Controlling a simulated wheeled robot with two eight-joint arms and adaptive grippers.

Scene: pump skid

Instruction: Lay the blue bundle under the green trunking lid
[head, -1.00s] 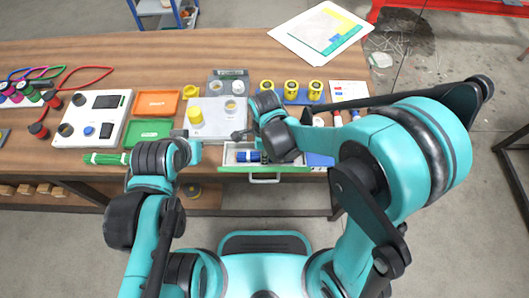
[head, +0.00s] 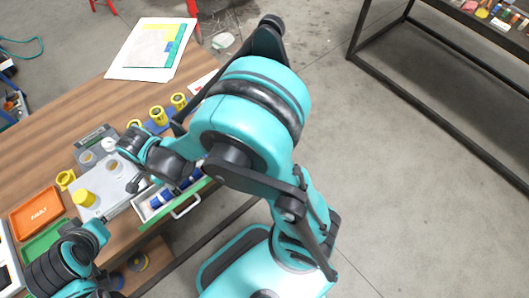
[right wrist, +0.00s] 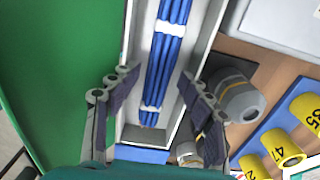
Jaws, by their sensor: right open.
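The blue bundle (right wrist: 165,55) is a set of blue strands with white ties, lying lengthwise in a narrow white channel in the right wrist view. It shows partly in the head view (head: 163,197). A broad green panel, seemingly the trunking lid (right wrist: 55,75), lies beside the channel, not over it; its green edge with a pale handle shows in the head view (head: 170,217). My right gripper (right wrist: 158,75) is open, its fingers on either side of the channel, the bundle between them but not gripped. My left gripper (head: 100,228) is at the lower left; its fingers are unclear.
Yellow reels (head: 158,115) stand on a blue strip, close to the right gripper in the wrist view. A grey plate (head: 105,185) with a yellow cap, an orange tray (head: 38,212) and a green tray (head: 45,240) lie left of the channel. Open floor is at the right.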

